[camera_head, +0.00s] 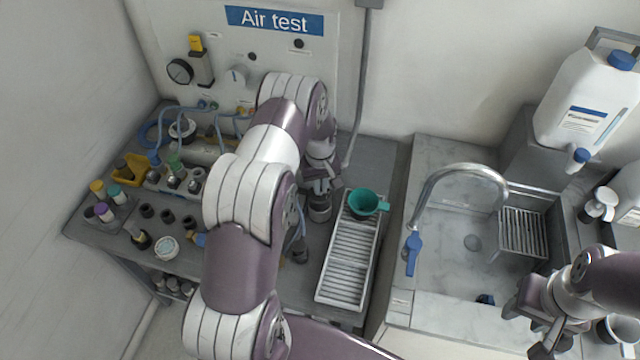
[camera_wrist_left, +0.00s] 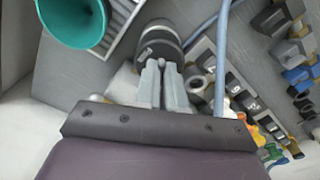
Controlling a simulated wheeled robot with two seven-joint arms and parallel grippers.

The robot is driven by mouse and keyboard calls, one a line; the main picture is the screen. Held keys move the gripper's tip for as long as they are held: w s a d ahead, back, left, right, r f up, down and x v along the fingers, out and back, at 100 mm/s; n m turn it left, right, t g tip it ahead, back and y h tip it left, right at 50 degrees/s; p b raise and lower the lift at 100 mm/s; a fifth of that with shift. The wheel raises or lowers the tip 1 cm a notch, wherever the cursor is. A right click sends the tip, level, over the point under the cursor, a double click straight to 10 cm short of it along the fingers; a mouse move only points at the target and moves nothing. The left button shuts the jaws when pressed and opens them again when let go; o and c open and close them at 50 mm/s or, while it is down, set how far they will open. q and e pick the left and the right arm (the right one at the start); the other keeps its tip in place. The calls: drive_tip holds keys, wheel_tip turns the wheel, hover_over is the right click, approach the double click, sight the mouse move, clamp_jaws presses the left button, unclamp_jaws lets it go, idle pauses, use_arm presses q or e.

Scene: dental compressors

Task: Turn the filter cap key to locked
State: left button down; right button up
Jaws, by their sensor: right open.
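My left gripper (camera_head: 320,187) reaches down beside the white rack, over a dark round cap (camera_head: 319,211). In the left wrist view the cap (camera_wrist_left: 160,43) is a dark grey ribbed cylinder just beyond the fingertips. The fingers of my left gripper (camera_wrist_left: 163,68) are close together, with a small grey nub between or just behind their tips. This may be the filter cap key, but its marking and turn position cannot be read. Whether the fingers hold it is unclear. My right gripper (camera_head: 537,340) is open and empty at the lower right, by the sink counter.
A green funnel (camera_head: 364,202) sits on the white slatted rack (camera_head: 345,266), close right of my left gripper. A blue hose (camera_wrist_left: 222,50) runs near the fingers. Fittings, bottles and a yellow bin (camera_head: 130,168) crowd the bench's left. A sink with a tap (camera_head: 462,170) stands right.

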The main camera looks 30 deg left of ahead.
use_arm(q)
drive_tip(key=c, duration=1.2)
unclamp_jaws()
wheel_tip(320, 180, up, 13)
drive_tip(key=b, duration=0.3)
drive_tip(key=shift+f, duration=0.2)
